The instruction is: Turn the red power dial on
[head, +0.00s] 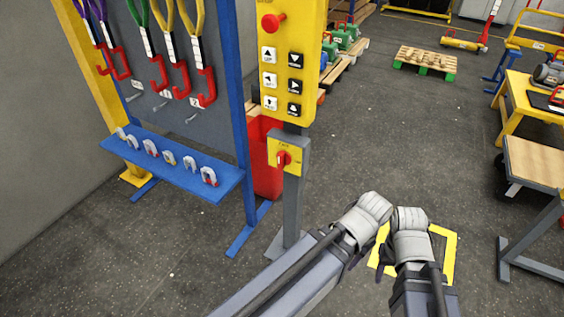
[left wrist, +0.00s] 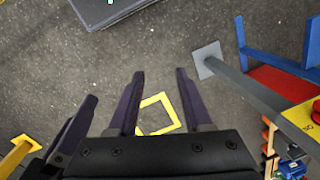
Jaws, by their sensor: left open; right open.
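The red power dial (head: 284,158) sits on a yellow plate (head: 275,147) on a grey post (head: 292,205), below the yellow button panel. My right gripper (head: 384,261) shows as a small dark part beside the wrists, low in the head view, well to the right of and below the dial. My left gripper (left wrist: 158,72) shows in the left wrist view with its two dark fingers apart and only floor between them. The post (left wrist: 250,90) runs to the right in that view, apart from the fingers.
The button panel (head: 290,75) is above the dial. A blue rack (head: 170,165) with hooks and shackles stands left of the post, with a red bin (head: 266,180) behind. A yellow floor square (head: 448,260) lies under my arms. A wooden-topped table (head: 535,160) is at right; the middle floor is clear.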

